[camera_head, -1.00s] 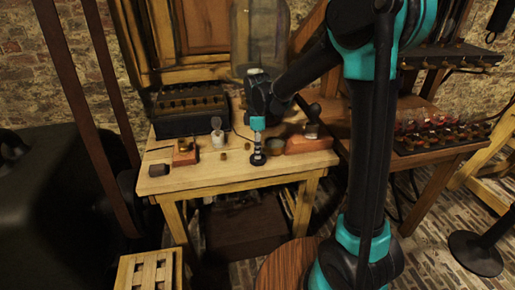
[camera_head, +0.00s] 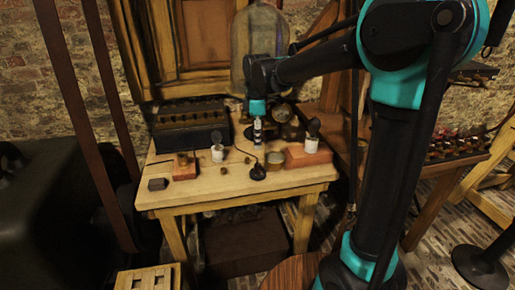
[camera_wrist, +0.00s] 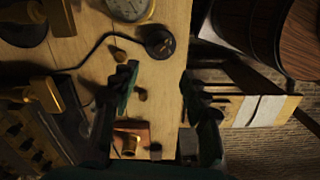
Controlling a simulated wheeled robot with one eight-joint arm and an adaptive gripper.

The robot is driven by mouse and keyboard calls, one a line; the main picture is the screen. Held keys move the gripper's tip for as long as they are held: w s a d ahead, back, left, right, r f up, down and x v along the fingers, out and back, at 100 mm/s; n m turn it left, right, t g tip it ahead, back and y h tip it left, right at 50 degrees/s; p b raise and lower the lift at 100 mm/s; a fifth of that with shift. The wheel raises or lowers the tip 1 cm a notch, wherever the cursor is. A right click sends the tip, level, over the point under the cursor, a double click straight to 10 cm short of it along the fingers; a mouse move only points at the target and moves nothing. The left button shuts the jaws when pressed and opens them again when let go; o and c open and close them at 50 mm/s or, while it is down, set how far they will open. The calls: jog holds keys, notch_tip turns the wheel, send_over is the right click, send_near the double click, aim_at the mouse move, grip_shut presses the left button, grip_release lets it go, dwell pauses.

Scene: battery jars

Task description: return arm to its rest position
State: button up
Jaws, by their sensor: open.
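My gripper (camera_head: 257,138) hangs pointing down above the back middle of the wooden worktable (camera_head: 215,190).
A brass cup (camera_head: 276,162), a small red block (camera_head: 184,168) and a dark block (camera_head: 158,184) are on the table. A dark slotted case (camera_head: 190,125) and a glass dome (camera_head: 258,45) stand behind. A side table (camera_head: 440,165) with small items is at right.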

jog(key=shift+r, duration=0.5)
